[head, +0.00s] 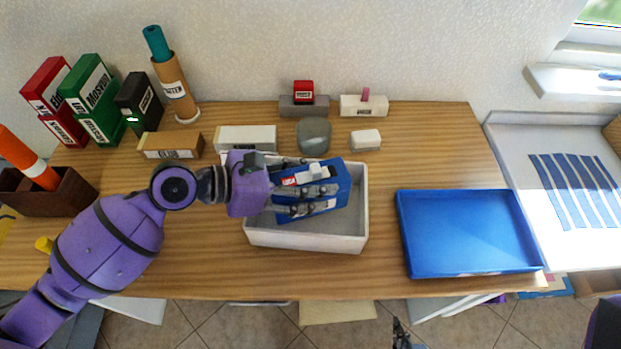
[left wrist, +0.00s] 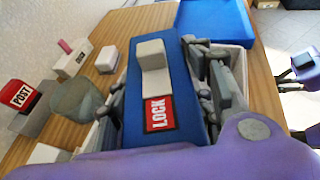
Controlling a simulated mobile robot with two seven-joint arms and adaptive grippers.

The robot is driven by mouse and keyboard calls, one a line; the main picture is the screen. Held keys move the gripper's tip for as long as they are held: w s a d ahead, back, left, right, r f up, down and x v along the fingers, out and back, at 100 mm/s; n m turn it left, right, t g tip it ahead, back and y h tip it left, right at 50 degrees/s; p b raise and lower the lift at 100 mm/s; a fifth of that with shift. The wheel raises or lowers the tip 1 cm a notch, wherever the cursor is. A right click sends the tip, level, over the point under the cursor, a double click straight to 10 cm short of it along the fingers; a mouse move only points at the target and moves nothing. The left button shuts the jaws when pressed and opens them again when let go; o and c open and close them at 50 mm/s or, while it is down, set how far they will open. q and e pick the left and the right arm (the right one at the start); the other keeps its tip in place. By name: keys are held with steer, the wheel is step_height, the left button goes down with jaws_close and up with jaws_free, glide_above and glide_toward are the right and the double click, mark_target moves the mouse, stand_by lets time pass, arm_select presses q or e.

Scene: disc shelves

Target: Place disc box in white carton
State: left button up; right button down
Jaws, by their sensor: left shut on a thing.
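The blue disc box (head: 338,181) has a red LOCK label and a grey block on its face, clear in the left wrist view (left wrist: 182,85). My left gripper (head: 328,197) is shut on it, with fingers on both sides. The box is tilted over the opening of the white carton (head: 308,241) and covers part of its back rim. I cannot tell whether it touches the carton floor. The carton's inside shows bare and grey at the front. My right gripper (head: 400,334) seems to show only as a dark tip at the bottom edge, and its jaws are unclear.
A blue tray (head: 468,272) lies right of the carton. Behind the carton stand a white box (head: 246,138), a grey rounded object (head: 314,134) and a small white block (head: 365,139). Red, green (head: 92,88) and black boxes stand at the back left. Bare table separates carton and tray.

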arm_select(q)
steer(key=shift+f, duration=0.2)
steer(key=shift+f, duration=0.25)
steer(key=o, duration=1.3)
steer(key=shift+o, duration=0.2)
steer(key=shift+r, duration=0.4)
steer(key=v, duration=1.2)
steer(key=shift+r, duration=0.15)
